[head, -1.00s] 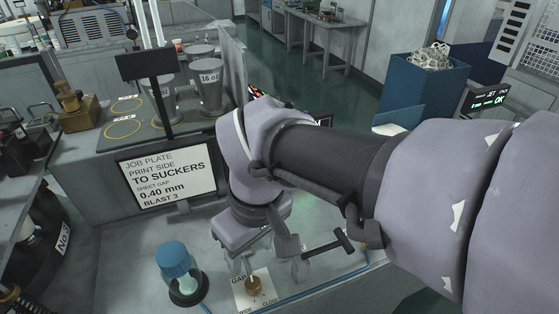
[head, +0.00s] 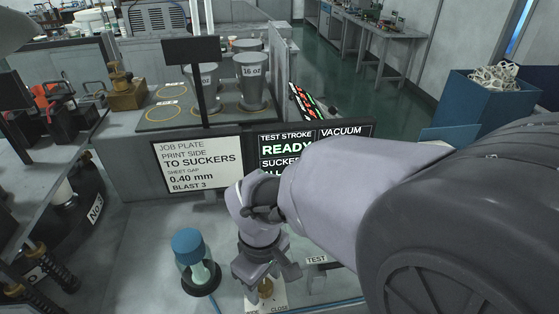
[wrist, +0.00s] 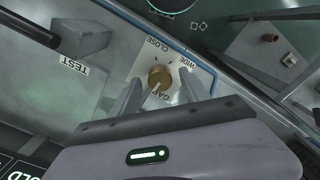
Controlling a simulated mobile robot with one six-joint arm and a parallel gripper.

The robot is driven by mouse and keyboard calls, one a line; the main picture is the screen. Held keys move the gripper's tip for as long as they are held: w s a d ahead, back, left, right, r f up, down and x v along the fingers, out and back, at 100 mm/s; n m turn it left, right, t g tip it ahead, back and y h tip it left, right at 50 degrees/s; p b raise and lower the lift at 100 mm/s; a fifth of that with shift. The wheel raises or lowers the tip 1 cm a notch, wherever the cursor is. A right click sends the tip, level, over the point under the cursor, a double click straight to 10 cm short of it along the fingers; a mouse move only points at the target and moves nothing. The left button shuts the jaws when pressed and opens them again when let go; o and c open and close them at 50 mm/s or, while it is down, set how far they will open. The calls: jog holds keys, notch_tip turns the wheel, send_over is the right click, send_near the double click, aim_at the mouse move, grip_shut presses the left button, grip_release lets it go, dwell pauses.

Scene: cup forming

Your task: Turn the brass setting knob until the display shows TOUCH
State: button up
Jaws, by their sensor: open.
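The brass knob (wrist: 160,77) stands on a white plate marked GAP, CLOSE and WIDE (wrist: 146,62). In the head view the knob (head: 265,288) shows just below my gripper, partly hidden. My gripper (wrist: 162,80) is open, with one finger on each side of the knob in the wrist view. I cannot tell whether either finger touches it. The dark display (head: 284,148) reads TEST STROKE, READY in green, and VACUUM; my arm hides its lower part. The word TOUCH does not show on the visible part.
A white job plate sign (head: 198,164) stands left of the display and reads sheet gap 0.40 mm. A blue tube runs along the bench.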

grip_shut()
dwell(0.3)
jog(key=shift+m, duration=0.4)
jog(key=m, duration=0.3)
jog(key=shift+m, duration=2)
grip_release()
